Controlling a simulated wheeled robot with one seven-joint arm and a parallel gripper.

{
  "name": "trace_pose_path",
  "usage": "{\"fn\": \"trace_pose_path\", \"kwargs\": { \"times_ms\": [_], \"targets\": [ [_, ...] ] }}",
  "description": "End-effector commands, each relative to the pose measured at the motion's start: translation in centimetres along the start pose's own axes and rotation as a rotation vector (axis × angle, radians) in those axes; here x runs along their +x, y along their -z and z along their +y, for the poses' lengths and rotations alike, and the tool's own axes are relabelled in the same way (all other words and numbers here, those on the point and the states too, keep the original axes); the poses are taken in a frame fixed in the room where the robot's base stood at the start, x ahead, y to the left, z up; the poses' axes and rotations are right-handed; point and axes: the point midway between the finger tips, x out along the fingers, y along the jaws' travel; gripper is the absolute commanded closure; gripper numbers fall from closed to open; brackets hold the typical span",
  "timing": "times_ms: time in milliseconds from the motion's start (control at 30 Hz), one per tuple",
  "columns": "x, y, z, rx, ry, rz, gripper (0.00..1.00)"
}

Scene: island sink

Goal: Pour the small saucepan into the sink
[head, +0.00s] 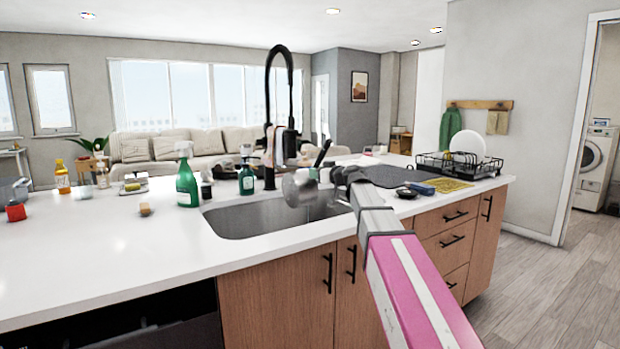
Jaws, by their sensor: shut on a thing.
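The small saucepan (299,189) is a shiny metal pan, held in the air over the sink basin. It looks tipped on its side, but its opening and any contents are too small to make out. The steel sink (240,220) is set into the white island counter, below the saucepan. My gripper (336,174) is at the end of my pink and grey arm, just right of the saucepan, and is shut on it. The fingers and the exact grip are hard to see, partly hidden by my wrist.
A tall black faucet (292,85) rises behind the sink. Green spray bottle (186,178) and dark green bottle (246,178) stand behind the basin. A black dish rack (458,166) with a white plate (467,144) is at right. The counter's left front is clear.

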Motion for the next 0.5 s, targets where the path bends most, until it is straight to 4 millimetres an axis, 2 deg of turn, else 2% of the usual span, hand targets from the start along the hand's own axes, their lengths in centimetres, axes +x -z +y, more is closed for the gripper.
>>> {"fn": "trace_pose_path", "kwargs": {
  "times_ms": [500],
  "targets": [
    [-1.1,-1.3,5.4,0.375,0.017,0.082,1.0]
  ]
}}
